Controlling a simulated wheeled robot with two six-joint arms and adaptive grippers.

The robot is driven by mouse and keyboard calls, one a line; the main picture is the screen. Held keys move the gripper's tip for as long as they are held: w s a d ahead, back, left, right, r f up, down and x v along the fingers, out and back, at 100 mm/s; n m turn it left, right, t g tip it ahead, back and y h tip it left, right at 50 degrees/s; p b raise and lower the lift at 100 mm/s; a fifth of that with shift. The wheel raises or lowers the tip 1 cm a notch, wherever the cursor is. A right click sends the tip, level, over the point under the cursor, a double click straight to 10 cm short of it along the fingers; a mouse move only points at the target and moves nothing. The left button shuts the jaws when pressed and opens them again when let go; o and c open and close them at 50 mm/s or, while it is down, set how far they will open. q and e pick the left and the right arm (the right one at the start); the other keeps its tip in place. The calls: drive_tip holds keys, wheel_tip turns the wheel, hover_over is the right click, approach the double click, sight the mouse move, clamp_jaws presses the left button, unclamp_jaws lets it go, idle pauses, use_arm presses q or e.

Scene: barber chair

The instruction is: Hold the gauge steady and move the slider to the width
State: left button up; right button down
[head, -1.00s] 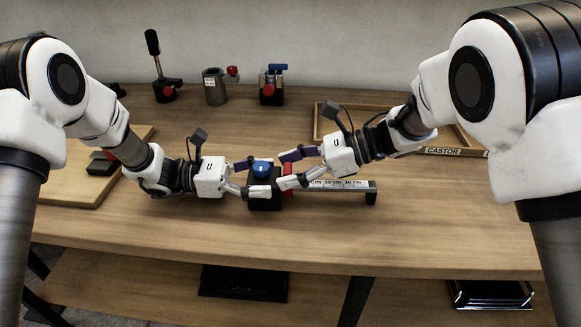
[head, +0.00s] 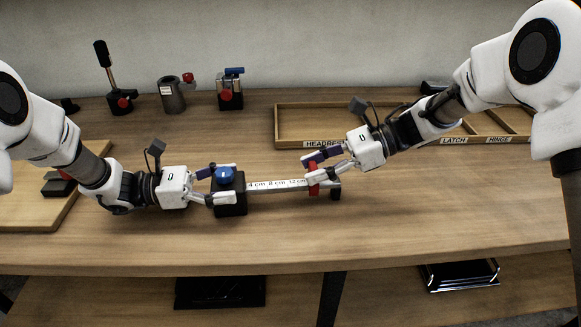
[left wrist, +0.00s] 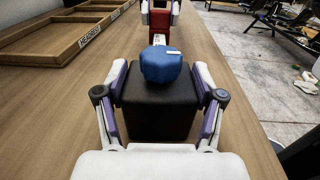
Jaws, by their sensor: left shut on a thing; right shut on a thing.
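The gauge lies on the wooden bench, with a black block (head: 230,199) at its left end, a blue knob (head: 224,175) on top, and a silver scale bar (head: 262,186) marked in cm running right to a small black end foot. My left gripper (head: 224,184) is shut on the black block, which also shows between its fingers in the left wrist view (left wrist: 160,105). The red slider (head: 313,181) sits on the bar toward its right end, near the 12 cm mark. My right gripper (head: 314,176) is shut on the slider. The fingers hide part of it.
A divided wooden tray (head: 290,140) labelled HEADREST, LATCH and HINGE stands behind at right. A lever device (head: 121,103), a grey cylinder (head: 172,97) and a blue-topped clamp (head: 230,95) stand at the back. A wooden board (head: 35,205) lies at left. The front bench is clear.

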use_arm(q)
drive_tip(key=shift+a, duration=0.1)
use_arm(e)
drive_tip(key=shift+d, duration=0.1)
drive_tip(key=c, duration=0.6)
unclamp_jaws()
drive_tip(key=shift+c, duration=0.2)
drive_tip(key=v, duration=1.2)
use_arm(q)
drive_tip(key=o, duration=1.7)
